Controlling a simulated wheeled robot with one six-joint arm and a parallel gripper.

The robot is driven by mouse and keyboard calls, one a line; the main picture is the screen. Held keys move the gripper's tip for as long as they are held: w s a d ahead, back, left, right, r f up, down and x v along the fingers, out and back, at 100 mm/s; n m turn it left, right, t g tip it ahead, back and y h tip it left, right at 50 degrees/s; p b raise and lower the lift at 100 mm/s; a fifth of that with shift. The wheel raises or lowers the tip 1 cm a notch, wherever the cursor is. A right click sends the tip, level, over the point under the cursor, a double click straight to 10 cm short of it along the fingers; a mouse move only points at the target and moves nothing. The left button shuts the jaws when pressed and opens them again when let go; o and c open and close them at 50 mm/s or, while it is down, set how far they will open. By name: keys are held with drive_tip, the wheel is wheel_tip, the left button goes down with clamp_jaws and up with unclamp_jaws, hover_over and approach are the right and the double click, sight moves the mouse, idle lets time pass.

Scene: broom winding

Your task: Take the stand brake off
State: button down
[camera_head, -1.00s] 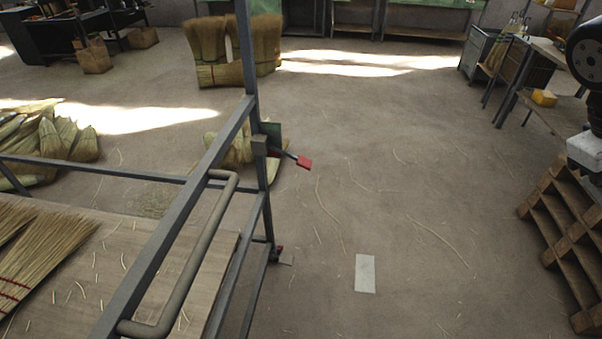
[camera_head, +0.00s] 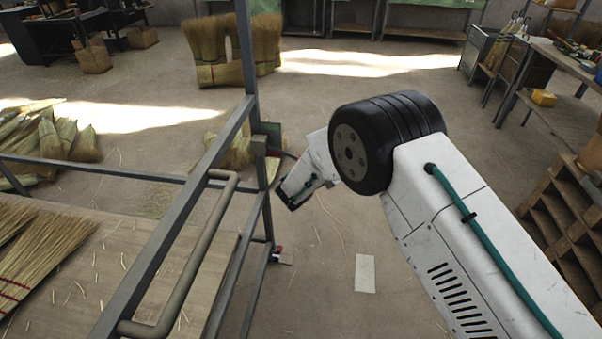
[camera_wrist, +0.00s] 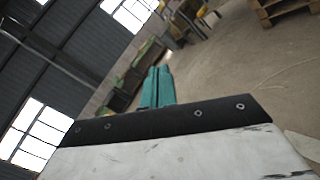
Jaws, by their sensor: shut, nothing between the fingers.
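The stand is a grey metal frame (camera_head: 215,155) with a bent tube handle (camera_head: 205,235) at its side. A small red and dark part (camera_head: 277,251) is at the foot of the post, near the floor. My gripper's teal fingers (camera_wrist: 157,85) are together and empty in the wrist view. In the head view my wrist is just right of the post, and the fingers cannot be made out.
Brooms (camera_head: 45,250) lie on the stand's wooden board (camera_head: 130,260). Broom bundles (camera_head: 235,50) stand on the floor behind, and more lie at the left. Wooden pallets (camera_head: 560,215) and a workbench (camera_head: 560,60) are at the right. The floor between is open, with loose straws.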

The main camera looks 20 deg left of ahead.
drive_tip(key=s+a+f+n+t+y, duration=0.1)
drive_tip(key=s+a+f+n+y, duration=0.3)
drive_tip(key=a+f, duration=0.3)
drive_tip(key=s+a+f+n+t+y, duration=0.2)
drive_tip(key=s+a+f+n+y, duration=0.2)
drive_tip(key=f, duration=0.6)
drive_tip(key=s+a+y, duration=0.2)
drive_tip(key=a, duration=0.1)
drive_tip(key=shift+s+a+f, duration=0.15)
drive_tip(key=shift+a+f, duration=0.25)
drive_tip(key=w+r, duration=0.6)
drive_tip(key=w, duration=0.4)
drive_tip(key=shift+d, duration=0.25)
